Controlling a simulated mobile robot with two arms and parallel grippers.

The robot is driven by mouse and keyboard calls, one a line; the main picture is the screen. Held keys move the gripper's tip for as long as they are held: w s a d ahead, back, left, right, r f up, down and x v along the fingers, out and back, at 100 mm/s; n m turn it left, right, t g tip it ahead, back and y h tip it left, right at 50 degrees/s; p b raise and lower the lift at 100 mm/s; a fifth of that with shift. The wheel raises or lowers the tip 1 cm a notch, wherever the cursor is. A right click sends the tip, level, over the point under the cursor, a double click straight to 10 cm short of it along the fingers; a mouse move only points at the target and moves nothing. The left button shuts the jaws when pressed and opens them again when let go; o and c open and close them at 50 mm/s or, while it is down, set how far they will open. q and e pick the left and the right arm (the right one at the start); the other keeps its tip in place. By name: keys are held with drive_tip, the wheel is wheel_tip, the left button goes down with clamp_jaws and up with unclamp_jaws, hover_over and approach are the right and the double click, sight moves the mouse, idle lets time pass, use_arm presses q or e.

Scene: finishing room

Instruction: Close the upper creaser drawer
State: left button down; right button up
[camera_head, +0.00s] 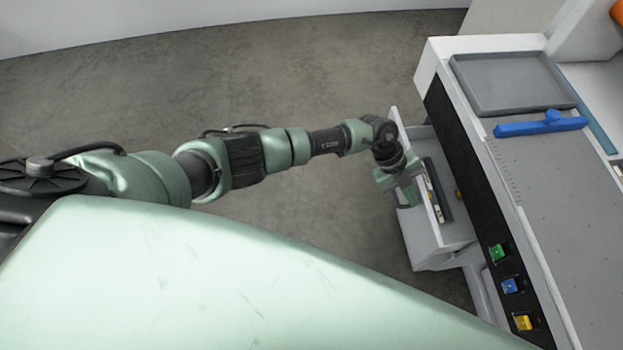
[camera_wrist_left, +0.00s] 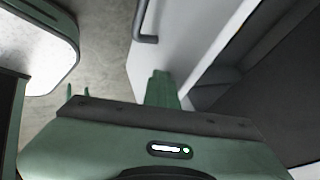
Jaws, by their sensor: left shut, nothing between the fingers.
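The upper creaser drawer (camera_head: 438,240) sticks out open from the left side of the creaser (camera_head: 560,190). It has pale walls and dark and light items inside. My left gripper (camera_head: 410,196) is at the drawer's outer end, pointing down by its front panel. In the left wrist view the shut, empty green fingers (camera_wrist_left: 161,90) show against the white drawer front (camera_wrist_left: 185,40), near its grey bar handle (camera_wrist_left: 145,25). I cannot tell whether they touch the panel. The drawer's dark interior shows to the right. My right gripper is in neither view.
The creaser top carries a grey tray (camera_head: 512,82) and a blue bar (camera_head: 541,123). Green (camera_head: 498,252), blue (camera_head: 510,285) and yellow (camera_head: 523,321) buttons line its dark side strip. Bare concrete floor (camera_head: 290,75) lies left of the drawer.

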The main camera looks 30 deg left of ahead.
use_arm(q)
drive_tip(key=w+d+b, duration=0.1)
drive_tip(key=w+d, duration=0.1)
drive_tip(key=d+b, duration=0.1)
drive_tip(key=d, duration=0.1)
drive_tip(key=shift+w+d+f+b, duration=0.1)
drive_tip(key=shift+w+f+b, duration=0.15)
drive_tip(key=shift+w+b, duration=0.15)
drive_tip(key=shift+w+d+r+b, duration=0.25)
drive_tip(key=shift+w+d+b, duration=0.3)
drive_tip(key=shift+d, duration=0.25)
